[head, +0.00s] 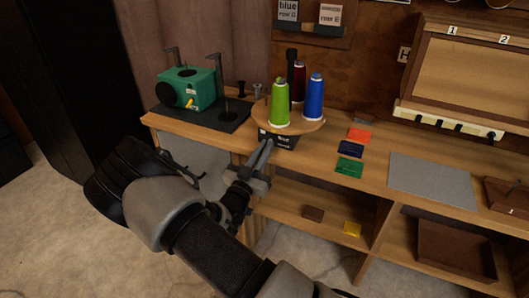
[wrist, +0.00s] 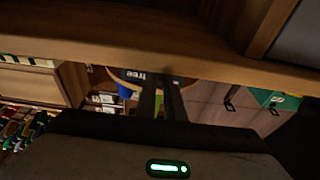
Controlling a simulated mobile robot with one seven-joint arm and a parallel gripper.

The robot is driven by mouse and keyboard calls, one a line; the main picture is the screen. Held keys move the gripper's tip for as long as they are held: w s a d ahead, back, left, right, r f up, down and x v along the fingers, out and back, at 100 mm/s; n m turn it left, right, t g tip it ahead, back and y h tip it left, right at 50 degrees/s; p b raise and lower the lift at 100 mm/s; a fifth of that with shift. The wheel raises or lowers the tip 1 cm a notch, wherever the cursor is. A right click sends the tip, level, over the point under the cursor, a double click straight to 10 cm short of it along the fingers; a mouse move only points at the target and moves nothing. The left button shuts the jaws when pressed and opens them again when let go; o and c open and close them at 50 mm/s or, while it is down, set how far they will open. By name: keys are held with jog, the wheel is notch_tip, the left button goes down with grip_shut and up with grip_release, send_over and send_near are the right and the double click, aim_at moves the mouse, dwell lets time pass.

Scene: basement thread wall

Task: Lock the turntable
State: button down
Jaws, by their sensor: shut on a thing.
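The turntable is a round wooden plate (head: 307,122) on a black base (head: 286,142) with white labels, at the bench's front edge. It bears a green cone (head: 280,104), a blue cone (head: 314,98) and a dark red cone (head: 299,80) around a black post. My gripper (head: 268,148) reaches the front of the base with its fingers close together. In the wrist view my fingers (wrist: 161,92) point at the base (wrist: 137,76), whose label seems to read "free" upside down. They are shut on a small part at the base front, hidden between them.
A green machine (head: 188,88) stands on a dark mat at left. Red, blue and green packets (head: 350,167) lie right of the turntable, then a grey mat (head: 432,179). A shelf below holds a brown tray (head: 455,250). The bench edge (wrist: 130,52) is close above my fingers in the wrist view.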

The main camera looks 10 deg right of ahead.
dwell(0.4)
jog(key=c, duration=1.8)
grip_release()
jog(key=shift+c, duration=0.2)
jog(key=p+v, duration=0.2)
jog(key=v, duration=1.5)
jog(key=shift+s+f, duration=0.2)
jog(key=shift+s, duration=0.05)
jog(key=shift+a, duration=0.1)
